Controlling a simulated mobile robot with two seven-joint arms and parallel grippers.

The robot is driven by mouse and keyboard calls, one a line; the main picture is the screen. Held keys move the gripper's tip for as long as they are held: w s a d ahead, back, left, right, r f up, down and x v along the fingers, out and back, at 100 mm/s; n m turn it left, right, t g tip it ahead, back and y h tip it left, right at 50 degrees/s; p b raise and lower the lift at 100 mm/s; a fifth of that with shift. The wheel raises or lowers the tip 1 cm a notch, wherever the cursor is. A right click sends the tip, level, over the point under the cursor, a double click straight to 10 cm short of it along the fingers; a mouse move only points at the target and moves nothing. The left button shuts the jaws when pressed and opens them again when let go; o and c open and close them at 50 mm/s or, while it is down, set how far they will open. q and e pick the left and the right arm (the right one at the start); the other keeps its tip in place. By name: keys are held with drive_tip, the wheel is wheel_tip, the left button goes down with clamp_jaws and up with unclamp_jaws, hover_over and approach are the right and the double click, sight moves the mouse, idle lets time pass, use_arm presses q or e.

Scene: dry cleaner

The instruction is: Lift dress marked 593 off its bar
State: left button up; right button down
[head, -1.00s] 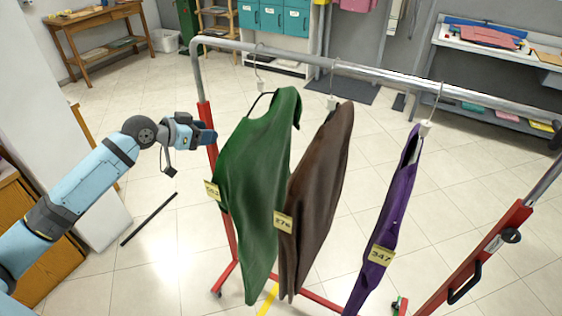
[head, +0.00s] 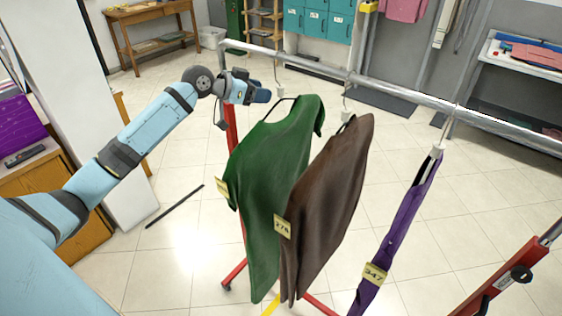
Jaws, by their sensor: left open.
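A green dress (head: 275,170) hangs from a white-necked hanger (head: 280,90) on the rack's grey bar (head: 400,92). Its yellow tag (head: 222,190) is seen at an angle and I cannot read its number surely. A brown dress (head: 325,210) tagged 276 hangs close to its right, and a purple dress (head: 408,215) tagged 347 hangs further right. My left gripper (head: 266,95) is open, at the left of the green dress's hanger neck, below the bar. It looks apart from the hanger, but its depth is hard to judge. My right gripper is not in view.
The rack has red uprights, one at the left (head: 231,130) and one at the lower right (head: 500,278). A wooden cabinet (head: 50,190) stands at the left. A black strip (head: 175,206) lies on the tiled floor. A shelf unit (head: 510,95) stands at the back right.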

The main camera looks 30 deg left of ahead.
sight(278, 94)
use_arm(q)
drive_tip(key=shift+w+d+f, duration=0.2)
drive_tip(key=shift+w+d, duration=0.15)
drive_tip(key=shift+w, duration=0.15)
drive_tip(key=shift+w+d+p, duration=0.1)
drive_tip(key=shift+w+p, duration=0.2)
drive_tip(key=shift+p, duration=0.15)
drive_tip(key=p+x, duration=0.1)
drive_tip(key=x, duration=0.2)
drive_tip(key=shift+w+d+f, duration=0.1)
drive_tip(key=shift+w+f, duration=0.2)
drive_tip(key=shift+w+d+f, duration=0.15)
drive_tip(key=shift+w+f, duration=0.05)
drive_tip(key=shift+w, duration=0.1)
drive_tip(key=shift+s, duration=0.1)
drive_tip(key=shift+c, duration=0.4)
clamp_jaws()
